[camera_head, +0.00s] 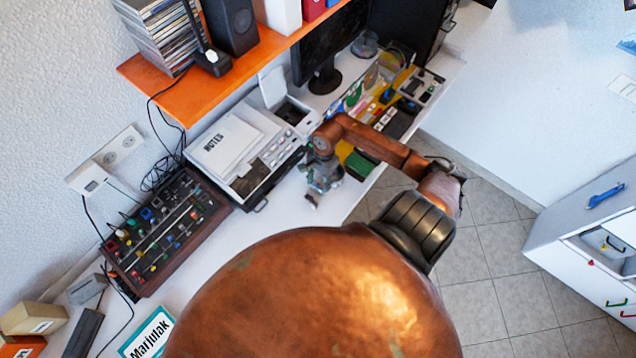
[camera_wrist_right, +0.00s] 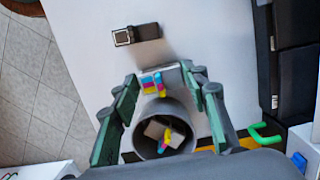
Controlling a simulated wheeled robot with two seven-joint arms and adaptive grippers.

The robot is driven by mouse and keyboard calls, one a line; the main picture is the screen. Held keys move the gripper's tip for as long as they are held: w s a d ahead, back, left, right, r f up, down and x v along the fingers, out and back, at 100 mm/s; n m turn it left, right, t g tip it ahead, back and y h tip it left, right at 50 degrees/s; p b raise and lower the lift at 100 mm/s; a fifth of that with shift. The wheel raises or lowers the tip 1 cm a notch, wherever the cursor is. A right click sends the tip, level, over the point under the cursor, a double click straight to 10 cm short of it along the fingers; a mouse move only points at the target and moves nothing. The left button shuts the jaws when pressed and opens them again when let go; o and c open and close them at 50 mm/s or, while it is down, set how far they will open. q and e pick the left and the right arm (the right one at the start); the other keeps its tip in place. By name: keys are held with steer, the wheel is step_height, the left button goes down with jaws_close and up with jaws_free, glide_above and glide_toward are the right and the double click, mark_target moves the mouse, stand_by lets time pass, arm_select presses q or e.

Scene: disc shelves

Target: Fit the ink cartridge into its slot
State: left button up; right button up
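A small block with cyan, magenta and yellow stripes (camera_wrist_right: 152,83), which looks like the ink cartridge, lies between the fingertips of my right gripper (camera_wrist_right: 161,78) in the wrist view. The green-padded fingers stand apart around it; I see no clear grip on it. In the head view my right gripper (camera_head: 322,176) is over the desk, just right of the white printer (camera_head: 228,143), and hides what is beneath it. A lidded bay (camera_head: 290,112) stands open at the printer's far right; I cannot make out a slot inside. My left gripper is out of view.
A grey cup (camera_wrist_right: 163,112) with small things in it shows between the finger bases. A small black item (camera_wrist_right: 136,34) lies on clear white desk. A cluttered tray (camera_head: 425,88) is at the right, a knobbed console (camera_head: 165,230) at the left, an orange shelf (camera_head: 190,100) above.

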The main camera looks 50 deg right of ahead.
steer(key=o, duration=0.3)
steer(key=r, duration=0.4)
steer(key=d+r, duration=0.1)
steer(key=r, duration=0.3)
steer(key=d+r, duration=0.1)
steer(key=r, duration=0.3)
steer(key=shift+w+r+b, duration=0.1)
steer(key=shift+b, duration=0.25)
